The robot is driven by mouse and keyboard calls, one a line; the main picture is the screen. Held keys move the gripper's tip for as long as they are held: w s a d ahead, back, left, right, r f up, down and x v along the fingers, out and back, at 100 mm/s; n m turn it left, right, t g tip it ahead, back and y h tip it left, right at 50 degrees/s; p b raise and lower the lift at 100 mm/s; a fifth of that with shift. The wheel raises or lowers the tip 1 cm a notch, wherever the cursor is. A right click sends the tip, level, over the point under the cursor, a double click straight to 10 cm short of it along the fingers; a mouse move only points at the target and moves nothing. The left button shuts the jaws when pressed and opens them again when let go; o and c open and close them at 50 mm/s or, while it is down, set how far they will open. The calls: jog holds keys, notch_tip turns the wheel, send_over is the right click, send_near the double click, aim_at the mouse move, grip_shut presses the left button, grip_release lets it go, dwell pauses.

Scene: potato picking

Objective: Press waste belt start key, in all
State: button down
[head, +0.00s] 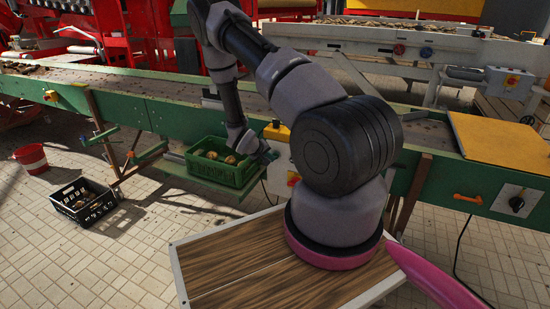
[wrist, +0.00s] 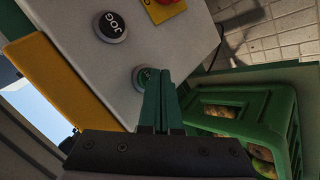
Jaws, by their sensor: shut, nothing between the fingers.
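A pale grey control box (wrist: 75,50) fills the upper middle of the wrist view. It carries a round green key (wrist: 142,76), a black key marked JOG (wrist: 111,28) and a red button on a yellow base (wrist: 165,8). My gripper (wrist: 156,72) is shut and empty, its green fingertips over the green key and hiding part of it. I cannot tell whether they press it. In the head view the box (head: 281,160) stands on the green belt's side, partly hidden by my arm. My gripper (head: 262,154) is small there, beside the box.
A green crate with potatoes (head: 205,178) sits on a ledge left of the box; its wall also shows close by in the wrist view (wrist: 215,128). A black crate (head: 98,215) and red bucket (head: 32,170) stand on the paved floor.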

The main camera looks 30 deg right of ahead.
jog(key=shift+w+d, duration=0.25)
jog(key=shift+d, duration=0.05)
dwell(0.5)
dwell(0.4)
jog(key=shift+s+a, duration=0.5)
jog(key=shift+a, duration=0.15)
jog(key=s+a, duration=0.1)
jog(key=a, duration=0.1)
jog(key=s+a, duration=0.2)
dwell(0.3)
dwell(0.6)
